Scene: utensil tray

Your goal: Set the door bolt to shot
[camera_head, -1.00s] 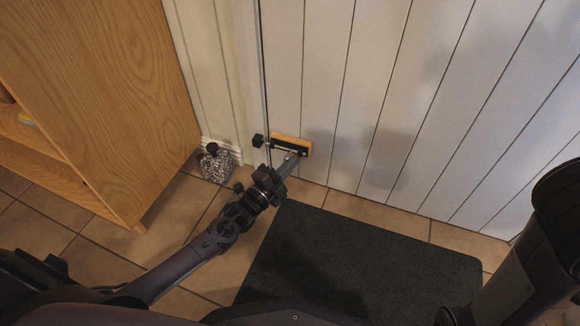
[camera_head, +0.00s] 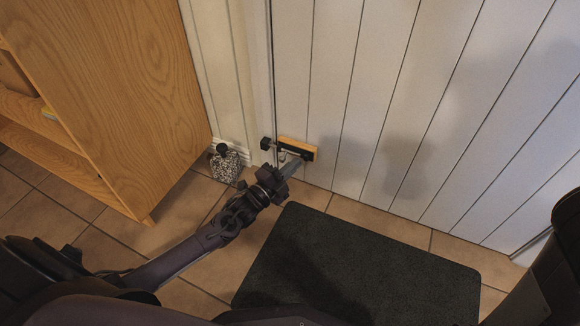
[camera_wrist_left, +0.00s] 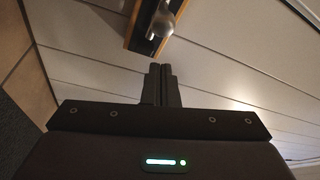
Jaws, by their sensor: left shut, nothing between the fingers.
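The door bolt (camera_head: 297,148) is a dark bar on an orange-yellow backing plate, low on the white panelled door (camera_head: 370,90). A black keeper block (camera_head: 266,143) sits on the frame side, just left of the plate. My left gripper (camera_head: 299,162) is shut and empty, with its tips at the lower front of the bolt. In the left wrist view the shut fingers (camera_wrist_left: 160,84) point towards the bolt's rounded metal knob (camera_wrist_left: 160,24), with a small gap showing in the picture. Whether the bar reaches into the keeper is too small to tell. My right gripper is not in view.
A speckled block with a black knob (camera_head: 224,165) stands on the tiles by the frame. A wooden shelf unit (camera_head: 120,100) stands at the left. A dark mat (camera_head: 350,265) lies before the door.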

